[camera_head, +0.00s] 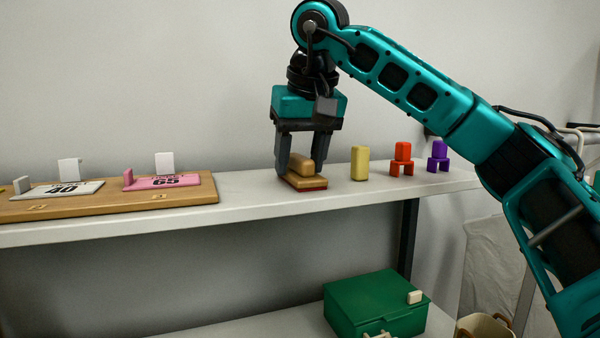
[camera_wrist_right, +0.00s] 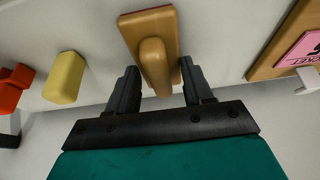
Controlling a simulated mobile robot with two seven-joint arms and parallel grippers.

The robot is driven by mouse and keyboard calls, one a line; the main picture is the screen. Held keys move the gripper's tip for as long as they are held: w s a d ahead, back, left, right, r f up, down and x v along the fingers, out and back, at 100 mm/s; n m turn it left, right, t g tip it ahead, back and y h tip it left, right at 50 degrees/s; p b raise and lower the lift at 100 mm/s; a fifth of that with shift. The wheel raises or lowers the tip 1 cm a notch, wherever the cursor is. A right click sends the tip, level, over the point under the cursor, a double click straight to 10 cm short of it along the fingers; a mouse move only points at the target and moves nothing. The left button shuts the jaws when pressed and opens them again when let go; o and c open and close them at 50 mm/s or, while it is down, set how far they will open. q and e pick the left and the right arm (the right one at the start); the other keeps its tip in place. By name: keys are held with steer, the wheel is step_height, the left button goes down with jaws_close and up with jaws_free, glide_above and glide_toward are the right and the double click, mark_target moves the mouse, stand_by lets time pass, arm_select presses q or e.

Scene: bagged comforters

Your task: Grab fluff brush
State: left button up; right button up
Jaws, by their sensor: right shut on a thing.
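The fluff brush (camera_head: 306,182) is a tan wooden block with a rounded raised handle and a red underside. It is on the white shelf, below my right gripper (camera_head: 302,163). That gripper points down, with one dark finger on each side of the brush, and is shut on it. In the right wrist view the brush (camera_wrist_right: 155,55) lies between the two fingers. The brush appears to rest on the shelf; any small gap beneath it cannot be told. My left gripper is not in view.
A yellow block (camera_head: 360,163), a red-orange item (camera_head: 402,158) and a purple item (camera_head: 438,156) stand right of the brush. A wooden board (camera_head: 110,204) with two numbered plates lies left. A green box (camera_head: 375,305) sits below. Bare shelf lies between board and brush.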

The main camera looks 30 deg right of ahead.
steer(key=c, duration=0.4)
steer(key=shift+r, duration=0.1)
steer(key=shift+c, duration=0.2)
